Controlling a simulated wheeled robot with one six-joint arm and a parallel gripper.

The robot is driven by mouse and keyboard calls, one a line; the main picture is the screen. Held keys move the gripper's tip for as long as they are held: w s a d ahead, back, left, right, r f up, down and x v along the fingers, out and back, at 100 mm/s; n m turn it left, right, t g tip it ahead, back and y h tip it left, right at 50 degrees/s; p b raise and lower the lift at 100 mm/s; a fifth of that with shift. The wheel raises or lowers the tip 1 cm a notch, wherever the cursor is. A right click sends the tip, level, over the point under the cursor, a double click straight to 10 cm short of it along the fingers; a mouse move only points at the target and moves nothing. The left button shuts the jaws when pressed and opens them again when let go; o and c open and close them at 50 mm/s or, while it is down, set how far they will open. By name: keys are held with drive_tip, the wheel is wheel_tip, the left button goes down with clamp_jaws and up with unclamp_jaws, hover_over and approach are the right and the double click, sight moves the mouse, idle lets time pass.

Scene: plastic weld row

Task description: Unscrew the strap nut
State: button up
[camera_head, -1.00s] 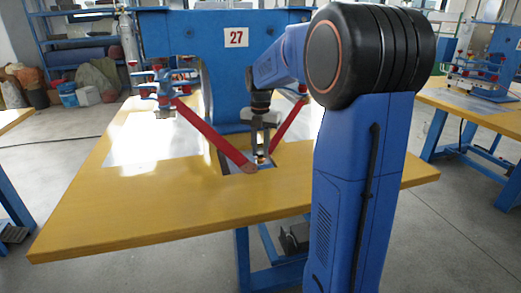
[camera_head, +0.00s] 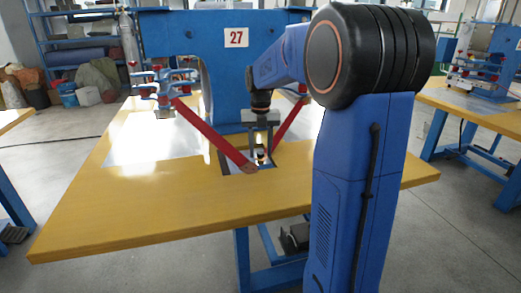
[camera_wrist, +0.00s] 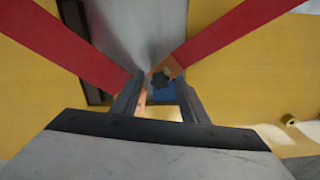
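The strap nut (camera_wrist: 160,80) is a small dark hexagonal piece in the wrist view, where the copper-coloured ends of two red straps meet. In the head view it is a small dark shape (camera_head: 260,154) above the opening in the yellow table. The left strap (camera_head: 212,133) and right strap (camera_head: 288,119) slope down to it from the blue machine. My gripper (camera_head: 261,149) points down over the nut. Its fingers stand on either side of the nut, apart, and a gap shows on each side in the wrist view (camera_wrist: 160,82). It looks open.
The blue machine (camera_head: 170,35) marked 27 stands behind my gripper. The yellow tabletop (camera_head: 130,215) is clear at the front and left. A second table (camera_head: 470,105) is at the right, and shelves (camera_head: 85,50) stand at the back left.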

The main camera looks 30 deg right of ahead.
drive_tip(key=m, duration=1.4)
drive_tip(key=shift+m, duration=0.4)
drive_tip(key=m, duration=0.4)
drive_tip(key=shift+m, duration=0.3)
drive_tip(key=shift+c, duration=0.6)
drive_tip(key=c, duration=0.8)
drive_tip(key=shift+c, duration=0.2)
